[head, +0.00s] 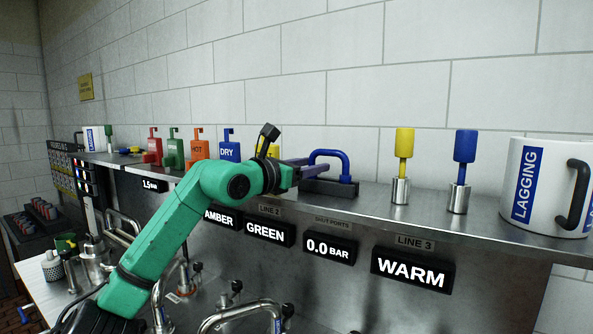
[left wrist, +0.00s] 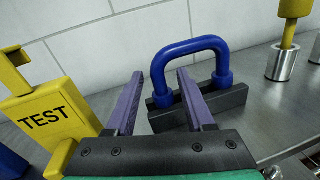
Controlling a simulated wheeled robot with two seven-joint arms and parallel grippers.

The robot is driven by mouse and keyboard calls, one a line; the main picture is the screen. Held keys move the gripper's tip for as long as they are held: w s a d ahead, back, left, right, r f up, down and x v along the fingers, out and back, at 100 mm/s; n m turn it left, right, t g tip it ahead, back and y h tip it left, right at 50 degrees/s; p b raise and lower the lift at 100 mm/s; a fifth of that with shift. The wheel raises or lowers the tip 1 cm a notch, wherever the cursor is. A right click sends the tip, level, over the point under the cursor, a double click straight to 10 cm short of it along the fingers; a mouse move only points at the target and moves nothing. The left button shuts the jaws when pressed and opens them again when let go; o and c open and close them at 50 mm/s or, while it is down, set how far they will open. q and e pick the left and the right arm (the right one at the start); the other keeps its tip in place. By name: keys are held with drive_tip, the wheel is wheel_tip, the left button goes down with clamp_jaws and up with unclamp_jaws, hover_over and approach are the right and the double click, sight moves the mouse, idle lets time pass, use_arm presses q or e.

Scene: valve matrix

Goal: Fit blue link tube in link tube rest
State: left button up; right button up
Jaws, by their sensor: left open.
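The blue link tube (head: 331,154) is an upright U-shaped arch on the shelf. Its legs stand in the black link tube rest (head: 332,189). In the left wrist view the blue link tube (left wrist: 190,46) has both lower ends at the black rest (left wrist: 228,98); how deep they sit is hidden. My left gripper (head: 302,165) is at the left end of the rest, its purple fingers open and pointing at the tube. In the left wrist view the tube's left leg shows between the fingers (left wrist: 160,76); I cannot tell whether they touch it. My right gripper is out of view.
A yellow TEST block (left wrist: 45,115) stands left of my left gripper. Yellow (head: 404,143) and blue (head: 465,147) handled plugs sit in metal cups to the right, then a white LAGGING mug (head: 546,190). The tiled wall is close behind the shelf.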

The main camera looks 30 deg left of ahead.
use_arm(q)
drive_tip(key=s+a+b, duration=0.2)
drive_tip(key=s+b, duration=0.6)
drive_tip(key=s, duration=0.6)
drive_tip(key=shift+r, duration=0.1)
wheel_tip(320, 180, up, 8)
drive_tip(key=p, duration=0.7)
drive_tip(key=shift+p, duration=0.4)
